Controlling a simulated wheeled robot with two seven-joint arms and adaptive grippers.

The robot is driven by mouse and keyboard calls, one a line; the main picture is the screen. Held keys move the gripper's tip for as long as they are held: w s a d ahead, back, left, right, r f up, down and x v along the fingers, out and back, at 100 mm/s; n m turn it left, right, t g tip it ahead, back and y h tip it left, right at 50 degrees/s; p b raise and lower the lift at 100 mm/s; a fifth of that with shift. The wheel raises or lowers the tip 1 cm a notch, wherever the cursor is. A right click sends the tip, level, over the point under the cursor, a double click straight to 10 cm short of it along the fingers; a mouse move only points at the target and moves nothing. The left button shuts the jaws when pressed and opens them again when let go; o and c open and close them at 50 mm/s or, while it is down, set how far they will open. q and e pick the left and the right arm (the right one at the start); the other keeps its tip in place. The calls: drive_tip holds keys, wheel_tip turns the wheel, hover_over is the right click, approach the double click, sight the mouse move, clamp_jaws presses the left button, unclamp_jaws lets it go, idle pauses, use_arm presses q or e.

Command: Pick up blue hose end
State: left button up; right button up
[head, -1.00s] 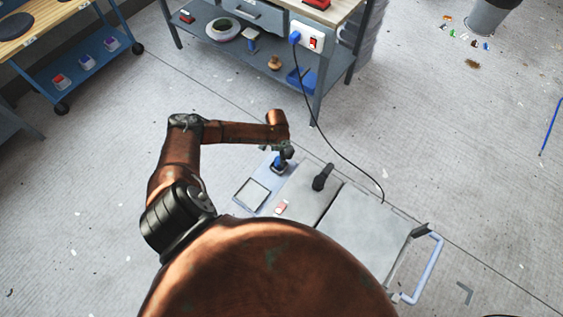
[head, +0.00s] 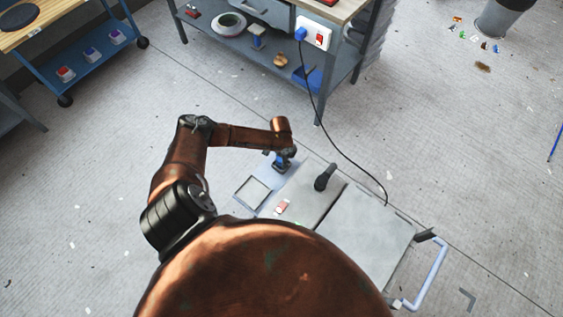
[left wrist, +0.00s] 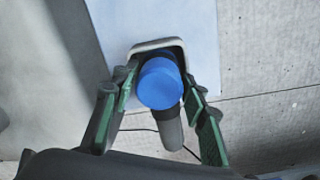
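The blue hose end (left wrist: 160,84) is a short blue cylinder with a dark grey hose or handle (left wrist: 170,133) behind it, in the left wrist view. It sits at a pale rounded holder (left wrist: 158,45) on a light panel. In the head view the blue end (head: 280,163) shows small on the cart, just under my left gripper (head: 287,156). In the left wrist view the green-padded fingers of my left gripper (left wrist: 159,85) stand one on each side of it, with narrow gaps, and look open. My right gripper is not in view.
The grey cart (head: 365,238) carries a black handle (head: 325,177), a square-framed tray (head: 252,191) and a small red-and-white item (head: 282,207). Open floor lies left of the cart.

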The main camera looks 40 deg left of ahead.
use_arm(q)
drive_tip(key=c, duration=0.8)
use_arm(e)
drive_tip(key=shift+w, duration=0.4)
use_arm(q)
drive_tip(key=shift+o, duration=0.2)
drive_tip(key=shift+r, duration=0.55)
wheel_tip(320, 180, up, 2)
drive_tip(key=shift+r+p, duration=0.25)
drive_tip(key=shift+p, duration=0.65)
drive_tip(key=s+d+r+p, duration=0.5)
drive_tip(key=s+d+r, duration=0.2)
drive_tip(key=d+r, duration=0.2)
drive_tip(key=shift+s+d+r+p, duration=0.2)
drive_tip(key=shift+s+d+p, duration=0.1)
drive_tip(key=shift+d, duration=1.1)
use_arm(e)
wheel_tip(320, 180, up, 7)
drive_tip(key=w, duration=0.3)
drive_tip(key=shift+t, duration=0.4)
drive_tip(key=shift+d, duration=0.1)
